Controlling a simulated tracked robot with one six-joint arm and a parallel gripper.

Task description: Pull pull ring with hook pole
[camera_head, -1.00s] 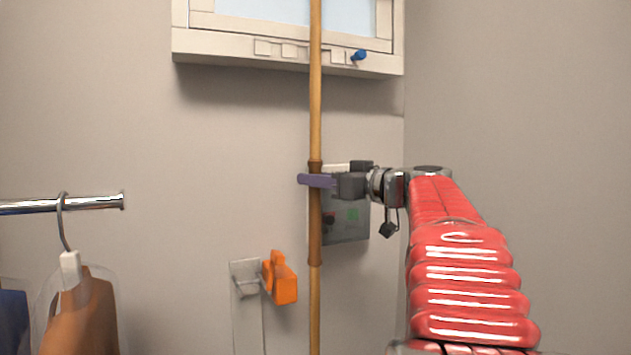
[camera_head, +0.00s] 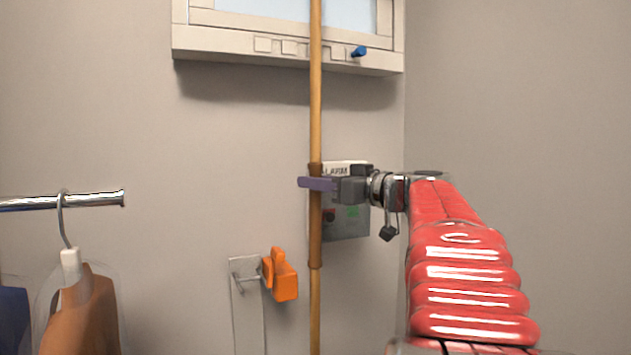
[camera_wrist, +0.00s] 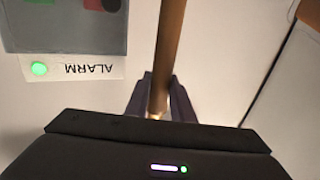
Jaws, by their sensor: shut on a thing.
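The hook pole (camera_head: 315,110) is a long wooden pole standing upright in front of the wall. Its top runs out of the head view past the window and its bottom runs out below, so its hook end is hidden from view. My gripper (camera_head: 316,184) is shut on the pole's darker brown grip section, near the section's upper end. In the wrist view the pole (camera_wrist: 167,55) passes between the fingers of my gripper (camera_wrist: 160,105). I see no pull ring in these frames.
A window frame (camera_head: 240,43) with a blue knob (camera_head: 359,51) is above. Behind the pole is a grey alarm box (camera_head: 347,222). An orange piece (camera_head: 284,276) sits on a wall bracket (camera_head: 246,300). A clothes rail (camera_head: 95,200) with hanging garments is at left.

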